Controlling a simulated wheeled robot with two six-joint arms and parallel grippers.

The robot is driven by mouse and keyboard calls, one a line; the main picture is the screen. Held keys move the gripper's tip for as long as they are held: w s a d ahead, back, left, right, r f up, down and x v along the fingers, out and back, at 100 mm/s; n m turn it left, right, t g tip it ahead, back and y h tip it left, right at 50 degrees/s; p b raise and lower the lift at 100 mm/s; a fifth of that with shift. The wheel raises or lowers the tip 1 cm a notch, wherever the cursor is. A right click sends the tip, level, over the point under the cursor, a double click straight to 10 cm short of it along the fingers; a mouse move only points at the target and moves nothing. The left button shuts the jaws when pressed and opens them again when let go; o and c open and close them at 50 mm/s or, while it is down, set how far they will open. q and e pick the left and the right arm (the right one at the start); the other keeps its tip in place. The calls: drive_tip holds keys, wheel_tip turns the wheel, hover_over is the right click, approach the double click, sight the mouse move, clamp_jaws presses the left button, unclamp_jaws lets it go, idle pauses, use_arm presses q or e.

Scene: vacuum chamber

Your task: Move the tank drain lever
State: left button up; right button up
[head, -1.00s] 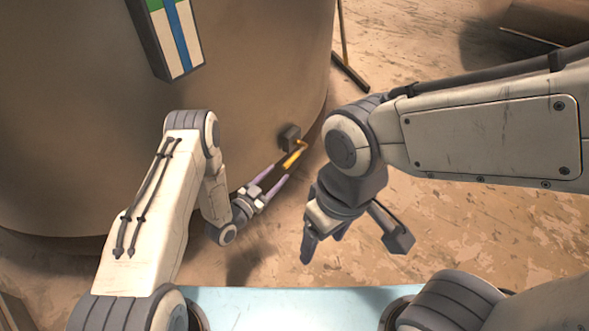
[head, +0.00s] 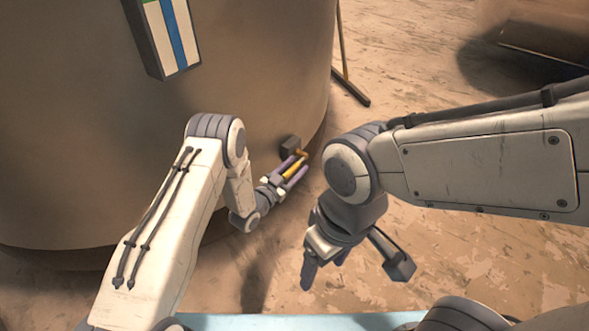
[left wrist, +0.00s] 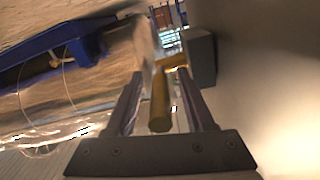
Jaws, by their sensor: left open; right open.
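The tank (head: 90,170) is a large brown cylinder at the left of the head view. Low on its side is a dark block (head: 289,146) with a yellow drain lever (head: 294,168). In the left wrist view the lever (left wrist: 160,105) runs between the two fingers, and the dark block (left wrist: 201,58) is beyond it at upper right. My left gripper (head: 292,173) is open with its fingers on either side of the lever; I cannot tell whether they touch it. My right gripper (head: 350,272) is open, points down and is empty, in front of the tank to the right.
A panel with a blue stripe (head: 172,38) is on the tank's upper side. A thin dark stand (head: 345,70) is on the floor behind the tank's right edge. A blue object (left wrist: 55,45) shows in the left wrist view.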

use_arm(q)
clamp_jaws()
idle(1.4)
